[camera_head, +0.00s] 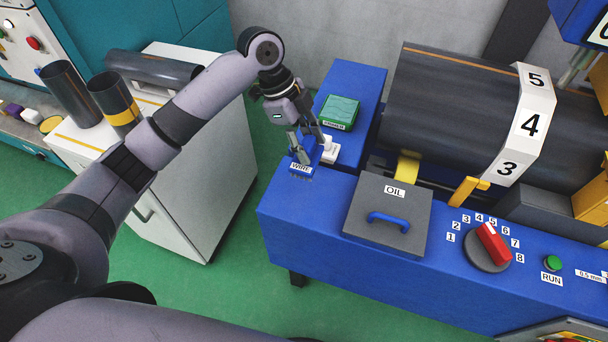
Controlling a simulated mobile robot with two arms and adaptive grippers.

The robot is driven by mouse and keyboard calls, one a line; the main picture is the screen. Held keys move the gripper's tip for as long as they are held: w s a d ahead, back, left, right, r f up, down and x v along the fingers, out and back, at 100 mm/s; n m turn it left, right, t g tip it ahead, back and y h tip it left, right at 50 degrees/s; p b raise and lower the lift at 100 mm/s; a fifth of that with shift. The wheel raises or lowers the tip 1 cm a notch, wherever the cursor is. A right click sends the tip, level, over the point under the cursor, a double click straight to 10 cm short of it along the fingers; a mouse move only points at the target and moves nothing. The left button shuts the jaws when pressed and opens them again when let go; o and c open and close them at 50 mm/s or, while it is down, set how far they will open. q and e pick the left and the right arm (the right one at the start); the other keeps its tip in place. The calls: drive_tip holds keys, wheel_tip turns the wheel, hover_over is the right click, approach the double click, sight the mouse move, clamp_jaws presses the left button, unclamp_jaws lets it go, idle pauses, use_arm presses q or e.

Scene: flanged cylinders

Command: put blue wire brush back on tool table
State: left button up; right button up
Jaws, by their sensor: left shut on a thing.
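The blue wire brush (301,169), with a white label reading "WIRE", is at the left end of the blue bench (330,245). My left gripper (304,150) reaches down from above and is shut on the brush. The fingers hide part of the brush, and I cannot tell whether it touches the bench top. A white object (330,150) is just right of the fingers. A green labelled block (339,112) lies behind it on the blue surface. My right gripper is not in view.
A grey OIL lid (388,216) with a blue handle is right of the brush. A large dark cylinder (440,110) with a numbered plate (525,124) lies behind. A red selector knob (490,243) and green RUN button (553,262) are at right. A white cabinet (190,185) holding dark cylinders stands left.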

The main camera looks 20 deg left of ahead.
use_arm(q)
wheel_tip(320, 180, down, 11)
drive_tip(key=shift+s+a+f+p, duration=0.1)
drive_tip(key=shift+s+f+p, duration=0.05)
drive_tip(key=shift+p, duration=0.75)
drive_tip(key=shift+f, duration=0.2)
drive_tip(key=shift+f, duration=0.1)
drive_tip(key=o, duration=1.1)
drive_tip(key=shift+r, duration=0.25)
drive_tip(key=b+v, duration=0.2)
drive_tip(key=v, duration=0.9)
drive_tip(key=shift+a+r, duration=0.1)
drive_tip(key=shift+r, duration=0.3)
